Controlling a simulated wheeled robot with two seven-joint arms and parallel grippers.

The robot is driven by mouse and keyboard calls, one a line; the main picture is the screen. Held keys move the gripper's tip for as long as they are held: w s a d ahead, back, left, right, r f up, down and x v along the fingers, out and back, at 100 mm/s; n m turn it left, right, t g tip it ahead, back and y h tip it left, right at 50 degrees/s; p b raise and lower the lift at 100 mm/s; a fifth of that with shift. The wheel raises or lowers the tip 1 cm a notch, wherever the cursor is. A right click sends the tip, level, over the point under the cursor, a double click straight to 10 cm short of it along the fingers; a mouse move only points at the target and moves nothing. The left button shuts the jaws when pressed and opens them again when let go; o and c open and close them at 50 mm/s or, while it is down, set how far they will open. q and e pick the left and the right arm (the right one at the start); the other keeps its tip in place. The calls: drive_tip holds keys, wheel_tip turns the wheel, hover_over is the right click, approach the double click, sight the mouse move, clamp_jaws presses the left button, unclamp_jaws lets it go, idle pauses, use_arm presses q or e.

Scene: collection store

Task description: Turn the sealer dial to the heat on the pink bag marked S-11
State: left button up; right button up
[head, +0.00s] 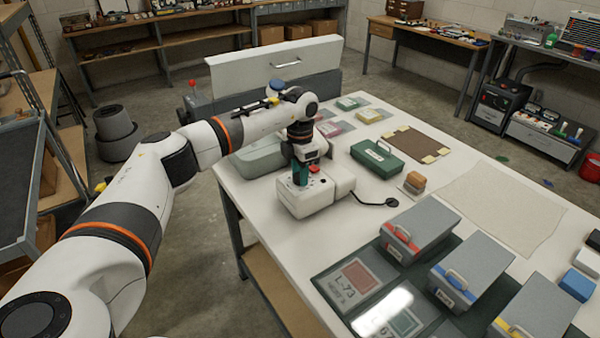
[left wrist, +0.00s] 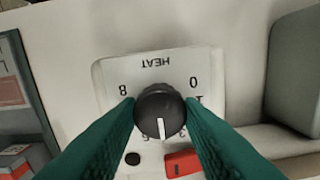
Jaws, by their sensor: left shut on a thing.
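The white sealer (head: 300,205) stands on the table with its cable leading right. My left gripper (head: 300,178) comes down onto its top. In the left wrist view, its teal fingers are shut on the sides of the black dial (left wrist: 158,112). The dial's white pointer line points down in the picture, toward the partly hidden low numbers. The upside-down scale (left wrist: 156,64) shows HEAT, with 8 at left and 0 at right. A pinkish packet (head: 330,128) lies behind the sealer; its marking is too small to read. My right gripper is not in view.
Grey bins (head: 420,226) fill the front right. A pale sheet (head: 500,205) lies at the right.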

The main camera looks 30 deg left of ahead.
use_arm(q)
drive_tip(key=shift+r, duration=0.1)
idle(0.3)
drive_tip(key=o, duration=1)
drive_tip(key=shift+c, duration=0.2)
wheel_tip(320, 180, up, 12)
drive_tip(key=b, duration=0.2)
drive_tip(key=shift+b, duration=0.35)
